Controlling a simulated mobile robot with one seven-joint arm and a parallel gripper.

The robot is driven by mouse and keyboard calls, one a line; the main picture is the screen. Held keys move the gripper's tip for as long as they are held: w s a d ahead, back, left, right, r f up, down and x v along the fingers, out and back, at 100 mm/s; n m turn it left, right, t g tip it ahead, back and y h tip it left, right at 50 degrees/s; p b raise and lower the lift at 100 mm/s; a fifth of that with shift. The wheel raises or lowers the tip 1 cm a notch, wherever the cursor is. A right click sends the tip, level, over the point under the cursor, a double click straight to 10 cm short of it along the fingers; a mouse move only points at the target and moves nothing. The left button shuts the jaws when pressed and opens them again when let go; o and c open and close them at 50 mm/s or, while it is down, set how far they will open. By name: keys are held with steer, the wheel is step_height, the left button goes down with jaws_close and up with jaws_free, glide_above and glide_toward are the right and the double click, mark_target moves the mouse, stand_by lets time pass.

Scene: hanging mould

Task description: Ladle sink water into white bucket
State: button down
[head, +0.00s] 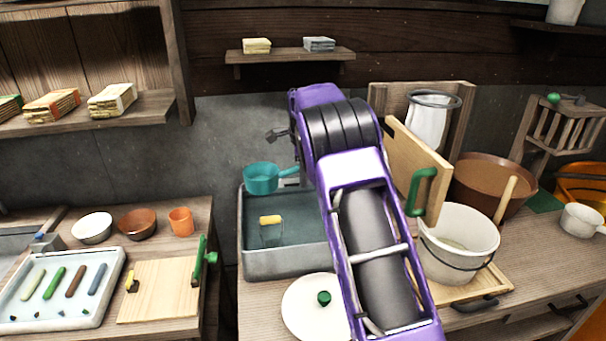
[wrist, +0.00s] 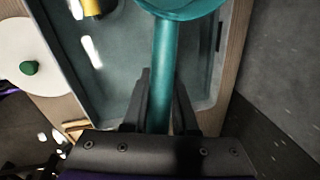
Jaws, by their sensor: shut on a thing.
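A teal ladle (head: 261,178) is held over the back of the grey sink (head: 287,263) in the head view. In the wrist view my gripper (wrist: 162,88) is shut on the handle of the ladle (wrist: 165,62), whose bowl is cut off at the top edge. In the head view my purple arm hides the gripper and part of the sink. The sink holds dark bluish water, with a clear cup with a yellow handle (head: 270,220) in it.
A white lid with a green knob (head: 300,305) lies in front of the sink. Bowls and an orange cup (head: 181,221) stand left.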

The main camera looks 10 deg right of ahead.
step_height(320, 180, down, 16)
steer(key=b, duration=0.3)
steer(key=shift+b, duration=0.35)
steer(key=shift+r, duration=0.2)
stand_by(1.3)
steer(key=shift+r+p, duration=0.3)
steer(key=shift+r, duration=0.15)
step_height(320, 180, up, 13)
steer(key=p, duration=0.3)
steer(key=shift+r, duration=0.2)
stand_by(0.7)
stand_by(0.4)
